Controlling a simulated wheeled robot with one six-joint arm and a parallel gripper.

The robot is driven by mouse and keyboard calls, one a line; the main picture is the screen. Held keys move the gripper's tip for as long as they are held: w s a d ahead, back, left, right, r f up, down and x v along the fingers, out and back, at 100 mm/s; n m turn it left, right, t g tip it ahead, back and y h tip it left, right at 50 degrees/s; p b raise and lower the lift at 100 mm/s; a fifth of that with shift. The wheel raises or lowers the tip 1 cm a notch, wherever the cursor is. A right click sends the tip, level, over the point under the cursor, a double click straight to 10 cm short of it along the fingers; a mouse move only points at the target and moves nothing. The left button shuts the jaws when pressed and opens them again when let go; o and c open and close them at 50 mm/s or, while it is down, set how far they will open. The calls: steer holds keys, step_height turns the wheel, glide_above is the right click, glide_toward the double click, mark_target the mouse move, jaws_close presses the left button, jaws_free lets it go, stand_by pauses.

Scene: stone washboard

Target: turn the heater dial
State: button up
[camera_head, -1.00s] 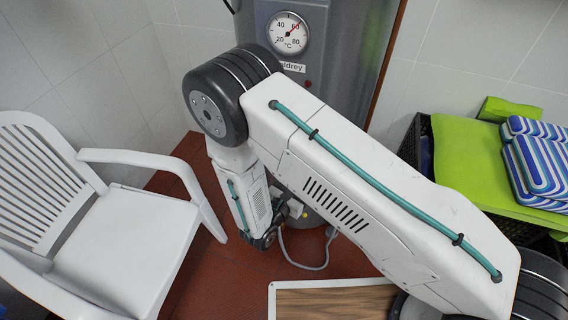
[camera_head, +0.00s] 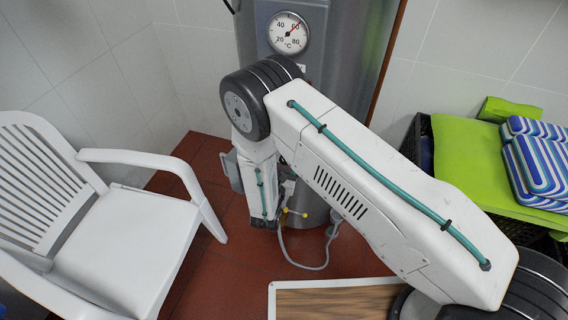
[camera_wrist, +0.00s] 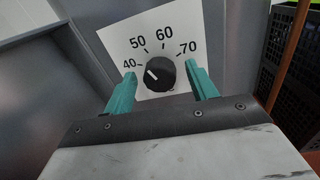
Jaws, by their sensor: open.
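The heater dial (camera_wrist: 160,75) is a round black knob with a white pointer line on a white plate (camera_wrist: 146,32) marked 40, 50, 60 and 70. Its pointer is toward the upper left, near the 40 mark. My gripper (camera_wrist: 161,85) is open in the wrist view, with one teal finger to the left of the knob and one to the right. Gaps show between fingers and knob; I cannot tell the exact depth. In the head view, the grey heater tank (camera_head: 345,50) stands behind my arm, which hides the dial and my fingertips.
A round temperature gauge (camera_head: 288,33) sits higher on the tank. A yellow-handled valve (camera_head: 294,212) and a hose (camera_head: 305,265) are low by the tank. A white chair (camera_head: 135,235) stands at left. A black crate with green and striped cushions (camera_head: 545,160) is at right.

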steer(key=c, duration=1)
steer(key=shift+m, duration=0.3)
steer(key=m, duration=0.3)
steer(key=shift+m, duration=0.3)
steer(key=shift+f+m, duration=0.1)
steer(key=shift+m, duration=2.3)
steer(key=o, duration=1)
